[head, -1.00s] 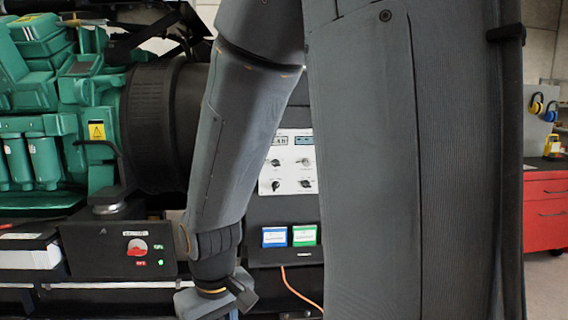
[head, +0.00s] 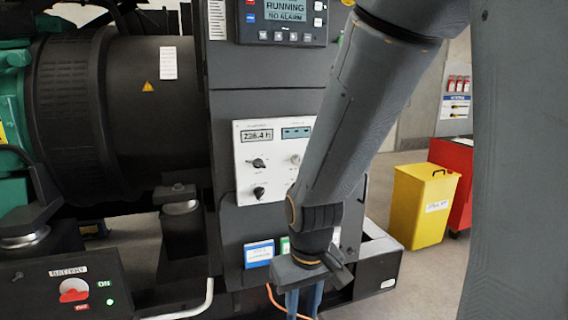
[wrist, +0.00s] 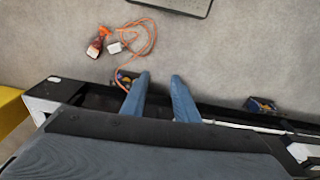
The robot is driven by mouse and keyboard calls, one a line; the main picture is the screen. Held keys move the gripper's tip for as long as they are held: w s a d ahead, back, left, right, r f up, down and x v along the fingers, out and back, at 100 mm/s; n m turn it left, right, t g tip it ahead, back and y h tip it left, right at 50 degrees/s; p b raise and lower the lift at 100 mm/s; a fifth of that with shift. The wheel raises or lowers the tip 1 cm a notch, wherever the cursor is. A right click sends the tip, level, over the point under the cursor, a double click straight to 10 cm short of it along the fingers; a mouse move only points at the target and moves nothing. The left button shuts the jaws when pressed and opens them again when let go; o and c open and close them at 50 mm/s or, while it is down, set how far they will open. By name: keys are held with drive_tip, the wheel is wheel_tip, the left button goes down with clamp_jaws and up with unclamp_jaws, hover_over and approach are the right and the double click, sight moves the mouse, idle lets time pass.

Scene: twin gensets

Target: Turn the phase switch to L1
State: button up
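A white switch panel (head: 245,186) on the dark genset cabinet carries black rotary knobs and two small displays, one reading about 226.4 h. An upper knob (head: 259,163) and a lower knob (head: 259,192) show on its left side, and a pale knob (head: 295,160) on its right. Labels are too small to read, so I cannot tell which is the phase switch. My arm hides the panel's lower right part. My gripper (wrist: 159,76) points down, below and in front of the panel; its two fingers are apart with nothing between them in the wrist view.
A controller screen (head: 285,12) reads RUNNING above the panel. Blue (head: 258,254) and green (head: 285,246) sockets sit below it. A battery box with a red switch (head: 74,290) is at lower left. A yellow bin (head: 420,208) stands right. An orange cable (wrist: 150,38) lies on the floor.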

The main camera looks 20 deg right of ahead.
drive_tip(key=w+r+n+t, duration=0.2)
drive_tip(key=w+n+t, duration=0.25)
drive_tip(key=w, duration=0.75)
drive_tip(key=n+t, duration=0.8)
drive_tip(key=t, duration=0.4)
approach(259, 165)
drive_tip(key=w, duration=0.1)
drive_tip(key=w+p, duration=0.1)
drive_tip(key=w, duration=0.6)
drive_tip(key=shift+w+f+p, duration=0.2)
drive_tip(key=shift+w+p, duration=0.05)
drive_tip(key=shift+p, duration=0.15)
drive_tip(key=shift+c, duration=0.2)
clamp_jaws()
